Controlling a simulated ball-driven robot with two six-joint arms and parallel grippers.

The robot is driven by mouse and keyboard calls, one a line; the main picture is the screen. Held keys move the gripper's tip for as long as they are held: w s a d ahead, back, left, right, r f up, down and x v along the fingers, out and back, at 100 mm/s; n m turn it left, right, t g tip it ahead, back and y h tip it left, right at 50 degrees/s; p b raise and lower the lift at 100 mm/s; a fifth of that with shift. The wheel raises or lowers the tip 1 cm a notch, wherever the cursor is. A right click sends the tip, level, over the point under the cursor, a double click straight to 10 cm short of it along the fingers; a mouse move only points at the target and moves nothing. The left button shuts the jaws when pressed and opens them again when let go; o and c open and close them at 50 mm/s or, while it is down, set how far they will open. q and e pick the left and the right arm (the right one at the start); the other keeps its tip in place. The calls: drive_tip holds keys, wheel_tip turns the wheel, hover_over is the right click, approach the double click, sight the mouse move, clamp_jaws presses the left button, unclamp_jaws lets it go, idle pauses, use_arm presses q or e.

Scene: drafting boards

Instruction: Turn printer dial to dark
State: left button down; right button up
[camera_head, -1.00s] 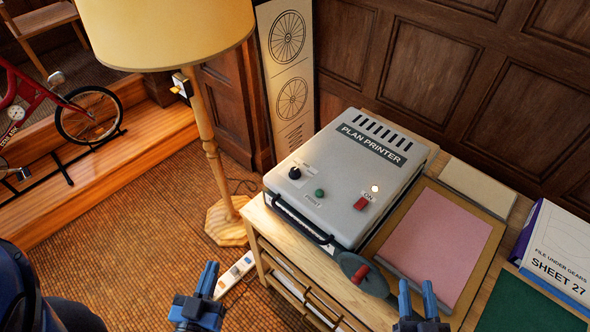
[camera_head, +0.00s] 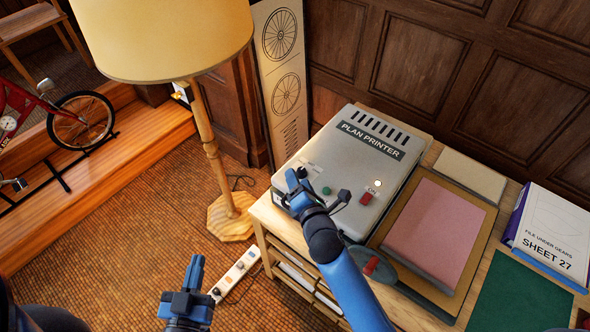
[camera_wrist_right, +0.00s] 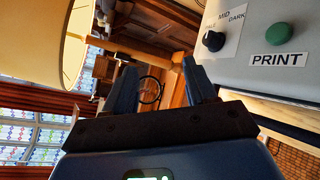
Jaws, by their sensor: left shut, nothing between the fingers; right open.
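The grey plan printer (camera_head: 352,170) stands on a wooden cabinet. I cannot tell where the dial points. In the head view my right gripper hides the dial. My right gripper (camera_head: 296,178) is open and empty over the printer's front left part; in the wrist view its fingers (camera_wrist_right: 160,85) are to the left of the dial, apart from it. My left gripper (camera_head: 192,272) is shut and empty, low over the floor.
A green PRINT button (camera_wrist_right: 279,34) is next to the dial. A red switch (camera_head: 366,198) and a lit lamp are on the printer's right side. A floor lamp (camera_head: 208,135) stands close to the left. A pink pad (camera_head: 435,228) and a grey tool with a red knob (camera_head: 372,266) lie right.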

sight(302, 170)
use_arm(q)
drive_tip(key=shift+a, duration=0.45)
use_arm(e)
drive_tip(key=w+f+n+h, duration=0.1)
drive_tip(key=w+f+n, duration=0.2)
drive_tip(key=w+f+n+g+h, duration=0.1)
drive_tip(key=w+f+n, duration=0.4)
drive_tip(key=w+f, duration=0.1)
drive_tip(key=w, duration=0.1)
drive_tip(key=shift+w+d+n+h, duration=0.1)
drive_tip(key=shift+d+n+h, duration=0.2)
drive_tip(key=shift+n+h, duration=0.1)
